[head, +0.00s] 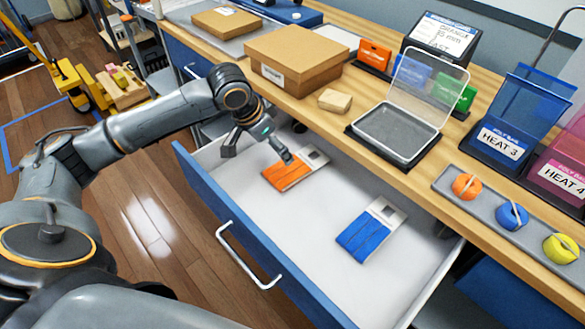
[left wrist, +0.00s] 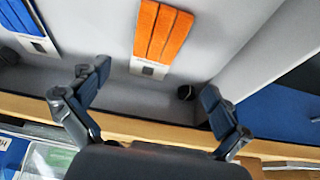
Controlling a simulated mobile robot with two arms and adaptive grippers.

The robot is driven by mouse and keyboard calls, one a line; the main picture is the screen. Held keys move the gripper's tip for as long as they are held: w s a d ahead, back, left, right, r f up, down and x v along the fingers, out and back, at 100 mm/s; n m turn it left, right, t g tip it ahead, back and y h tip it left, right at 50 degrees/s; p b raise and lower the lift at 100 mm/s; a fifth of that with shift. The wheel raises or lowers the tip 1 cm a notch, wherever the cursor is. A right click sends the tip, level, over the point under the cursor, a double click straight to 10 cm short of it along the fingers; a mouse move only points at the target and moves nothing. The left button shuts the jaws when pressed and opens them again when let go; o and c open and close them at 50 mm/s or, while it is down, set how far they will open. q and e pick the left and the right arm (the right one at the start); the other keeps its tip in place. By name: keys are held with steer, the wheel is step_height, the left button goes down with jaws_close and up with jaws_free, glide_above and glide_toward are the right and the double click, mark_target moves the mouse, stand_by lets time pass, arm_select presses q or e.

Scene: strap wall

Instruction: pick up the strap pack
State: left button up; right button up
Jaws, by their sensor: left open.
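Two flat strap packs with white header cards lie in the open drawer (head: 225,190). The orange strap pack (head: 284,176) is toward the back left and the blue strap pack (head: 362,237) toward the front right. My left gripper (head: 258,153) is open and empty, above the drawer near the orange pack's card end. In the left wrist view the left gripper (left wrist: 155,82) has its fingers spread, with the orange pack (left wrist: 162,35) ahead between them and the blue pack (left wrist: 28,20) at the upper left. My right gripper is not in view.
The wooden counter edge borders the drawer. On it are a cardboard box (head: 295,60), a small wooden block (head: 335,100), a clear lidded tray (head: 395,130), blue and pink bins, and a grey strip (head: 490,205) with coloured rolls. The drawer floor around the packs is clear.

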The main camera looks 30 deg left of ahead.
arm_select(q)
glide_above(288, 170)
steer(key=s+a, duration=0.1)
steer(key=s, duration=0.1)
steer(key=f, duration=0.4)
steer(key=shift+w+a+f, duration=0.1)
steer(key=shift+w+a, duration=0.1)
steer(key=shift+w, duration=0.05)
steer(key=shift+w+f, duration=0.1)
steer(key=shift+f, duration=0.1)
steer(key=shift+d+f, duration=0.15)
steer(key=shift+f, duration=0.3)
steer(key=x, duration=0.3)
steer(key=shift+d+f, duration=0.15)
steer(key=shift+f, duration=0.25)
steer(key=shift+f+b, duration=0.25)
steer(key=shift+b, duration=0.05)
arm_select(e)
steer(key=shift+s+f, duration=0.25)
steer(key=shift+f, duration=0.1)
arm_select(q)
steer(key=shift+f+p, duration=0.2)
steer(key=shift+p, duration=0.3)
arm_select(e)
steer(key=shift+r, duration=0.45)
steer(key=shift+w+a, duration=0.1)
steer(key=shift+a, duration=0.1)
arm_select(q)
steer(key=c, duration=1.1)
